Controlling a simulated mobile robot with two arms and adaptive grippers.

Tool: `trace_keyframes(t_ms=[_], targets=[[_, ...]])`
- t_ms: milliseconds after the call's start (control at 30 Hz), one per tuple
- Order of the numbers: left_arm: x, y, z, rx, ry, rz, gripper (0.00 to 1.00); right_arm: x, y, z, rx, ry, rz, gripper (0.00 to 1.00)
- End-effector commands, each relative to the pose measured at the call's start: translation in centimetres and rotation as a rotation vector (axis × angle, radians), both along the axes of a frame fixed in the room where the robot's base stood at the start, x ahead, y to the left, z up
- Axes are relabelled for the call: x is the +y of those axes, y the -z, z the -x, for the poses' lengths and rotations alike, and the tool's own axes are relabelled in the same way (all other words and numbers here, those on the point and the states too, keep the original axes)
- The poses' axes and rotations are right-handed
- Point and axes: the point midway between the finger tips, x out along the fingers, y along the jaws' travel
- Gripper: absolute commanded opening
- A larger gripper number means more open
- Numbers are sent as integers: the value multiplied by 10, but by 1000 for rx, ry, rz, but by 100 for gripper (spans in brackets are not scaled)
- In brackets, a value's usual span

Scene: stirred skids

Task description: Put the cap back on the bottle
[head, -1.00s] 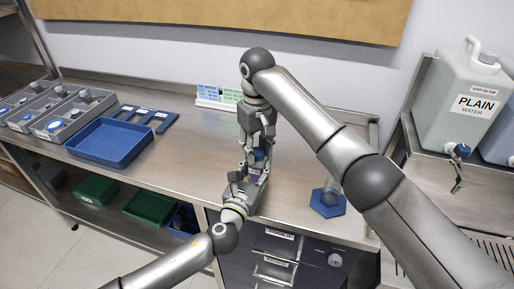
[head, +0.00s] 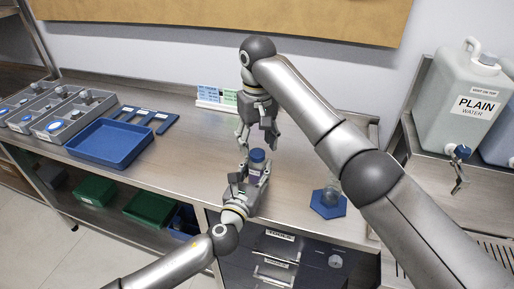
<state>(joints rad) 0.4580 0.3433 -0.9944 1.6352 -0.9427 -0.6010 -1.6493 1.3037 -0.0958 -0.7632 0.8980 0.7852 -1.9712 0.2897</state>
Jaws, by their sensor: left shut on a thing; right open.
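The bottle (head: 256,173) is small, with a purple and white label, and stands about upright near the front edge of the counter. The blue cap (head: 257,156) sits on top of its neck; whether it is fully seated I cannot tell. My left gripper (head: 247,182) is shut on the bottle from the front and hides its lower part. My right gripper (head: 257,143) points down above and just behind the cap, open and empty, with its fingers apart.
A blue tray (head: 110,143) and grey bins (head: 62,118) stand at the left. A clear glass vessel (head: 332,192) stands on a blue hexagonal mat (head: 327,211) at the right. A small card stand (head: 215,97) is at the back. The counter between tray and bottle is clear.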

Motion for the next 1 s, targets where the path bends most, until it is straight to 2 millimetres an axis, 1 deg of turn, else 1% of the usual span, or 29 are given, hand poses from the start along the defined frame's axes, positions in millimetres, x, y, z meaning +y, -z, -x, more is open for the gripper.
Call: trace_keyframes(t_ms=[33,133,367,400,433,533,667,800,1000], targets=[[0,1,0,1,1,0,0,0,-8,0,-1,0,0,55],[0,1,0,1,1,0,0,0,-17,0,0,0,0,55],[0,1,0,1,0,0,0,0,-18,0,2,-1,1,55],[0,1,0,1,0,0,0,0,-18,0,1,-1,0,53],[0,1,0,1,0,0,0,0,-19,0,1,-3,0,53],[0,1,0,1,0,0,0,1,-21,0,-4,-41,1,53],[0,1,0,1,0,0,0,3,-30,-1,-17,-188,7,53],[0,1,0,1,0,0,0,5,-40,-1,-22,-421,14,53],[0,1,0,1,0,0,0,2,-50,0,-13,-693,13,53]])
